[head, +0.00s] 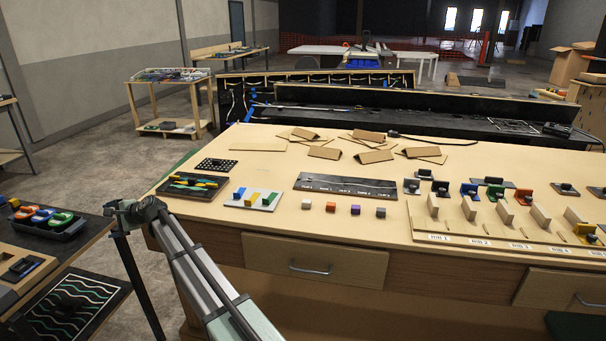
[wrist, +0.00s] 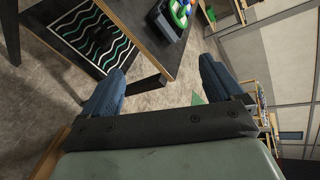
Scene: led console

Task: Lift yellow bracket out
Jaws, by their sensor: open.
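A small yellow piece (head: 251,197) stands between a blue piece (head: 239,194) and a green piece (head: 268,199) on a white plate (head: 232,203) at the left of the wooden table. It may be the yellow bracket; its shape is too small to tell. More yellow shows in a dark tray (head: 178,190) left of the plate. My gripper (wrist: 162,66) is open and empty in the wrist view, its two blue fingers wide apart above the floor. The wrist view shows no yellow bracket. The head view shows my arm at the table's front left, but not clearly the fingers.
Several small cubes (head: 331,207) lie right of the plate, before a black panel (head: 345,186). Wooden bin dividers (head: 505,213) fill the right side. A dark side table (head: 70,245) with a tray of coloured things (head: 46,221) stands left. Open floor lies between the tables.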

